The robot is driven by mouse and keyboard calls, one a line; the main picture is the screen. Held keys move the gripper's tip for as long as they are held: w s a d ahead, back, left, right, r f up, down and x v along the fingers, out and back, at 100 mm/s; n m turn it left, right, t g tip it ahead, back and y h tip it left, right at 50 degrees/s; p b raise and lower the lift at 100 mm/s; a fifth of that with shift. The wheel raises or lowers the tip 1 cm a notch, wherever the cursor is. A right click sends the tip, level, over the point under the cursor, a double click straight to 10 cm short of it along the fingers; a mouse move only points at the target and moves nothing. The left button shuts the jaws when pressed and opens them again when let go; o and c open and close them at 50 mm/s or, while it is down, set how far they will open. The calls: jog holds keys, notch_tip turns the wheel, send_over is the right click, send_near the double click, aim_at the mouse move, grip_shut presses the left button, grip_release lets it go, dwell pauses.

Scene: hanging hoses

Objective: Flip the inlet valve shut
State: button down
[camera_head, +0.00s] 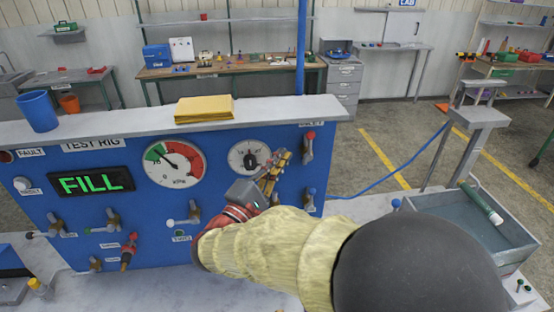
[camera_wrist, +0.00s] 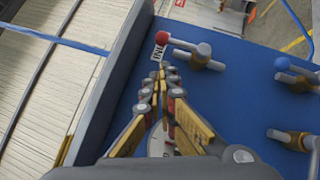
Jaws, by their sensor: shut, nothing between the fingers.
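The inlet valve (camera_head: 308,148) is at the upper right of the blue test rig panel (camera_head: 230,205). Its lever has a red ball end and points up in the head view, partly covering its label. In the wrist view the inlet valve (camera_wrist: 200,55) has its red ball next to a white label reading "INL". My gripper (camera_head: 284,157) is shut and empty, just left of the inlet valve. In the wrist view my gripper (camera_wrist: 169,72) has its fingertips together, a little short of the label and the red ball. I see no clear contact.
A blue-ended valve (camera_head: 309,198) sits below the inlet valve. A dial gauge (camera_head: 248,158) is close left of my fingers. The display (camera_head: 90,183) reads FILL. A yellow stack (camera_head: 204,109) lies on the rig's top ledge (camera_head: 270,108). A tray (camera_head: 470,215) stands right.

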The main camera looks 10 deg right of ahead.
aim_at(310, 145)
jog(key=x, duration=0.6)
jog(key=shift+w+d, duration=0.2)
